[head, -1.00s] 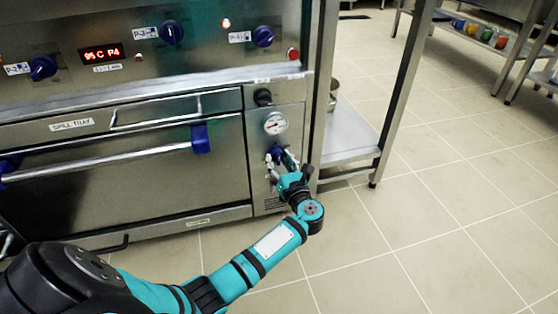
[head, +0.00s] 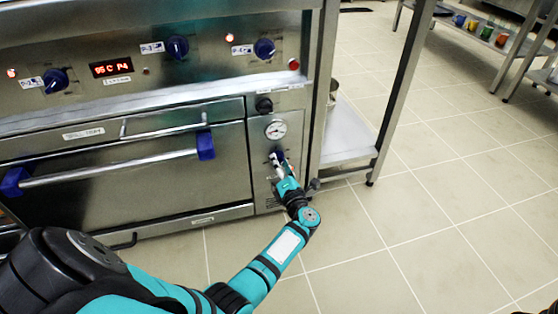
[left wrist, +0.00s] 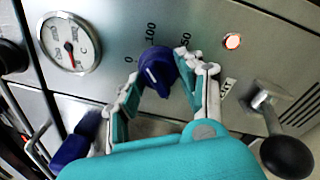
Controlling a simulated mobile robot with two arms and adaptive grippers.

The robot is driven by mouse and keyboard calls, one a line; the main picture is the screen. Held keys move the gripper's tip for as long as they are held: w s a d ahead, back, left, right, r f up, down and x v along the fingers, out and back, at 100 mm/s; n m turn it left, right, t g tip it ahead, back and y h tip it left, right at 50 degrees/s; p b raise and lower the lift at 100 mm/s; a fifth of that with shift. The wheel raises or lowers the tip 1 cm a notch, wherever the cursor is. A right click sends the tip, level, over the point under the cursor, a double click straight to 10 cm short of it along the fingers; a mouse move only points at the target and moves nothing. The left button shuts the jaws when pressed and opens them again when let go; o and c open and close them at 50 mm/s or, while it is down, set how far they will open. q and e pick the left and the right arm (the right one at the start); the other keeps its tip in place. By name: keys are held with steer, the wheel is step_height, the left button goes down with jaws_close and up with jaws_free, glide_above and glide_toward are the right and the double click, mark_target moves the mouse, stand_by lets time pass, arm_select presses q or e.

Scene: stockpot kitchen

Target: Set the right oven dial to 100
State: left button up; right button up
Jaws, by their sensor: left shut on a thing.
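The right oven dial is a blue knob (left wrist: 157,68) on the steel panel, with 0, 50 and 100 printed around it. It carries a white line, but I cannot tell exactly which number it points to. My left gripper (left wrist: 162,74) is shut on the knob, with one finger on each side of it. In the head view, the left gripper (head: 277,164) is at the lower right of the oven front. It hides most of the blue knob (head: 279,155) there. My right gripper is not in view.
A round gauge (head: 275,129) sits just above the knob, with a black knob (head: 264,104) higher up. A black-knobbed lever (left wrist: 288,155) is beside my gripper. The oven door handle (head: 110,167) is to the left. A steel shelf (head: 347,146) stands to the right, beside open floor.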

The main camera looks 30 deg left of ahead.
arm_select(q)
steer(key=shift+m+p, duration=0.5)
steer(key=shift+m, duration=0.6)
steer(key=o, duration=1.2)
steer(key=shift+c, duration=0.2)
